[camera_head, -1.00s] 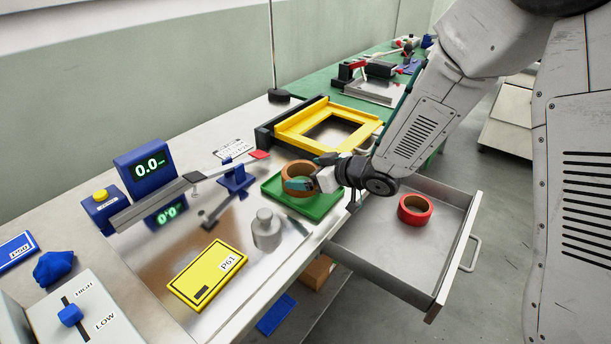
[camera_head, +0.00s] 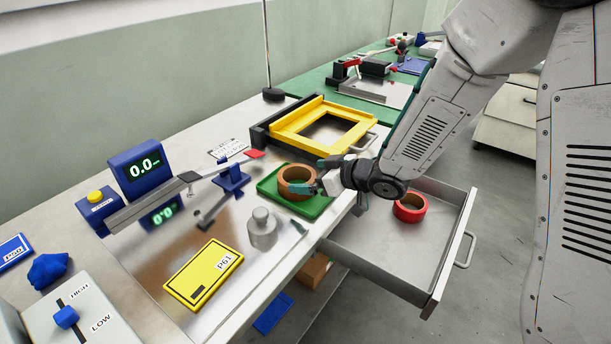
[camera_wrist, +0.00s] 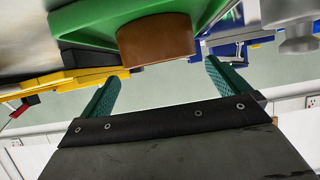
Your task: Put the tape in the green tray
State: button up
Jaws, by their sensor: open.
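The brown tape roll (camera_head: 297,181) lies flat in the green tray (camera_head: 316,208) on the bench. It also shows in the wrist view (camera_wrist: 157,40), with the green tray (camera_wrist: 90,25) around it. My gripper (camera_head: 312,188) is open at the right side of the tape, with its fingers close to the roll. In the wrist view the two green fingers (camera_wrist: 160,92) are spread apart with nothing between them. A second, red tape roll (camera_head: 410,208) lies in the open metal drawer (camera_head: 385,253), to the right of the tray.
A metal weight (camera_head: 262,230) stands left of the tray, near a yellow P61 plate (camera_head: 203,275). A yellow frame (camera_head: 322,127) lies behind the tray. A blue scale display (camera_head: 141,172) with a long beam stands farther left. The drawer floor around the red roll is bare.

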jog(key=v, duration=0.9)
jog(key=s+d+r+m+h, duration=0.2)
jog(key=d+r+h, duration=0.15)
jog(key=d, duration=0.25)
jog(key=s+d+r+m+t+h, duration=0.1)
jog(key=d+r+m+h, duration=0.25)
jog(key=d, duration=0.25)
jog(key=s+d+r+m+h, duration=0.2)
jog(key=d+h, duration=0.2)
jog(key=d, duration=0.1)
jog(key=s+r+m+g, duration=0.1)
jog(key=s+g, duration=0.2)
jog(key=s, duration=0.8)
jog(key=s+r+m+g+y, duration=0.1)
jog(key=s+g, duration=0.3)
jog(key=s, duration=0.8)
jog(key=shift+a+r+m+g, duration=0.3)
jog(key=shift+a+r+m, duration=0.15)
jog(key=shift+r, duration=0.3)
